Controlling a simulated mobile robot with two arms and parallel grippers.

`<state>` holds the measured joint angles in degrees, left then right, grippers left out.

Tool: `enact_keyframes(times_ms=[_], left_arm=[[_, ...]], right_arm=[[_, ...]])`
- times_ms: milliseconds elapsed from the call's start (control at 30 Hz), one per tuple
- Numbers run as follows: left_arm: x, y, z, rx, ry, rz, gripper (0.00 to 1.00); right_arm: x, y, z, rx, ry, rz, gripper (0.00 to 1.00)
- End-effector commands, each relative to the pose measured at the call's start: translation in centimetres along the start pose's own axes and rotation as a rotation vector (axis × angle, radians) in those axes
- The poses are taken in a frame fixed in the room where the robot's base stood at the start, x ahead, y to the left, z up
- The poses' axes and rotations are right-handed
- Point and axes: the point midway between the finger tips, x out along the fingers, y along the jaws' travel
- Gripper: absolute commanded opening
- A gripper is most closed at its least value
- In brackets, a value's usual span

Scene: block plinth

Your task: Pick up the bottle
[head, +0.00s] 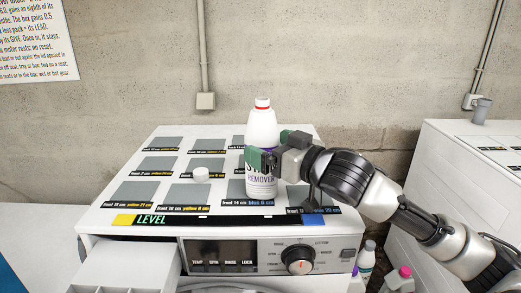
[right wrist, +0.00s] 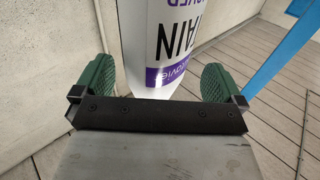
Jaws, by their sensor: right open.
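In the right wrist view the bottle (right wrist: 161,45) stands between the two green finger pads of my right gripper (right wrist: 160,85), which are apart. A gap shows on each side of it. My left gripper is not in view.
A small white round cap (head: 201,174) lies left of the bottle. Grey squares with labels cover the top. An open drawer (head: 125,268) juts out at front left.

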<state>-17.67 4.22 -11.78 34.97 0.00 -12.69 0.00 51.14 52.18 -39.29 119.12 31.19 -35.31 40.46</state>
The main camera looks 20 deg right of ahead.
Motion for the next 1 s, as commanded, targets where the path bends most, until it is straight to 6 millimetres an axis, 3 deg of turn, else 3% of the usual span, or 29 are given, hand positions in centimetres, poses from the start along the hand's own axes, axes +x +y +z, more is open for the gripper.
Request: enact_keyframes(times_ms=[33,167,500,900,1000], left_arm=[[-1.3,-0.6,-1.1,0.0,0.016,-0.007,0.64],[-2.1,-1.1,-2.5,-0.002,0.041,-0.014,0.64],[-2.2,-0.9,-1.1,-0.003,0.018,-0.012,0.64],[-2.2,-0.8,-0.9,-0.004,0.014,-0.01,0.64],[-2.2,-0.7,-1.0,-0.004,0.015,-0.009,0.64]], right_arm=[[0.8,0.1,-0.8,0.002,0.0,0.001,1.0],[2.6,0.2,-0.6,0.002,0.001,0.0,1.0],[3.4,0.2,-0.2,-0.001,0.001,0.001,1.0],[3.4,0.2,-0.2,0.0,0.0,0.002,0.39],[3.4,0.2,-0.3,-0.001,0.003,0.001,0.36]])
